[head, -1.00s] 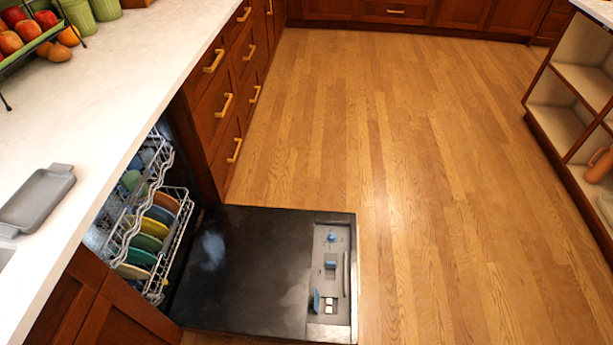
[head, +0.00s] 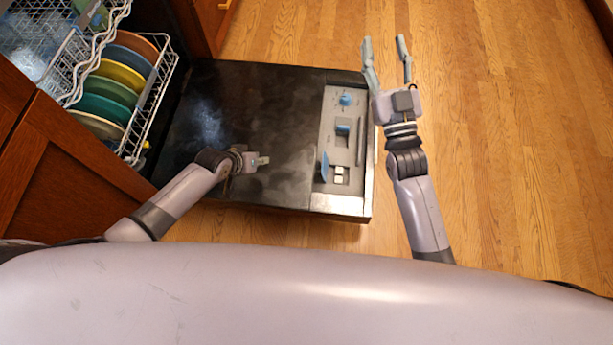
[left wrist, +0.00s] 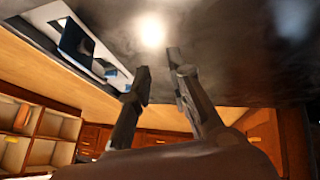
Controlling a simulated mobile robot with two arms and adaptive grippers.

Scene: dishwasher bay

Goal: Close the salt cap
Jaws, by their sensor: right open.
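The open dishwasher door (head: 240,110) lies flat with a light panel (head: 357,195) at its right end. On the panel are a round blue knob (head: 345,99), a small blue piece (head: 343,130) and a blue flap (head: 324,167) standing up beside a white compartment (head: 340,174). I cannot tell for sure which is the salt cap. A blue flap (left wrist: 72,38) also shows in the left wrist view. My left gripper (head: 262,161) is over the door, left of the flap; its fingers (left wrist: 158,68) are apart and empty. My right gripper (head: 384,42) is open and empty beyond the panel's right side.
The dishwasher rack (head: 150,90) with coloured plates stands at the upper left, beside a wooden cabinet (head: 60,185). The wooden floor (head: 500,130) to the right is clear. Open shelves (left wrist: 40,130) show in the left wrist view.

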